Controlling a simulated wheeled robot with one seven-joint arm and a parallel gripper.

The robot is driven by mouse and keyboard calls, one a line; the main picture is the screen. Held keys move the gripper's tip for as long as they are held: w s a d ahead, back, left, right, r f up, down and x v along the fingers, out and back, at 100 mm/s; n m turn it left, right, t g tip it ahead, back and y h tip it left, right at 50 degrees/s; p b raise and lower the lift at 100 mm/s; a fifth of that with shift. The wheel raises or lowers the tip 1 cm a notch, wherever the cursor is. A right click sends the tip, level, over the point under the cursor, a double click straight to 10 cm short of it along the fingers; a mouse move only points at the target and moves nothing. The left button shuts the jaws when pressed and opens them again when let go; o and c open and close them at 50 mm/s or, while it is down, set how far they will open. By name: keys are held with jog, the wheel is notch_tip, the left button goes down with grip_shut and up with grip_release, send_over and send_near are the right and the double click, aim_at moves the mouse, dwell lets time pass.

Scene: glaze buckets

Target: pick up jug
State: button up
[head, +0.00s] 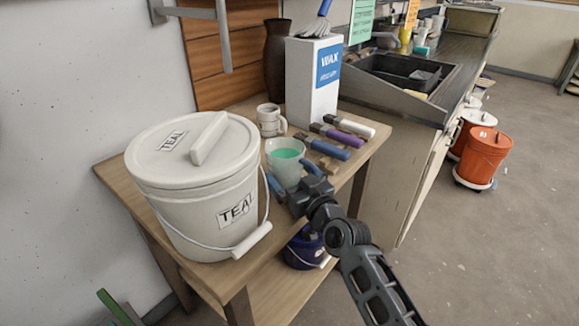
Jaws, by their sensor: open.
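A pale, wide-mouthed jug (283,168) with green liquid inside stands upright on the wooden table (255,262), right of the large bucket. My gripper (288,172) is at its near side. One blue finger shows at the jug's lower left and the other at its right. The gripper is open. I cannot tell whether the fingers touch the jug. The gripper hides the jug's lower right part, and I see no handle clearly.
A large lidded TEAL bucket (180,205) stands close on the left. A mug (269,121), a WAX box (311,85) and a dark vase (277,55) stand behind. Several coloured tools (345,137) lie to the right. A dark blue bucket (303,250) sits below.

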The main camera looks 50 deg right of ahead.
aim_at(295, 163)
jog(key=shift+w+d, duration=0.1)
jog(key=shift+w, duration=0.15)
jog(key=shift+c, duration=0.4)
jog(key=shift+r, duration=0.1)
jog(key=c, duration=1.2)
jog(key=shift+o, duration=0.2)
jog(key=shift+r, duration=0.15)
jog(key=shift+s+r+p, duration=0.1)
jog(key=shift+r+p, duration=0.4)
jog(key=shift+r, duration=1.45)
jog(key=s+d+r+b, duration=0.3)
jog(key=s+d+r, duration=0.2)
jog(key=s, duration=0.5)
jog(key=shift+d+r, duration=0.2)
jog(key=shift+r, duration=0.65)
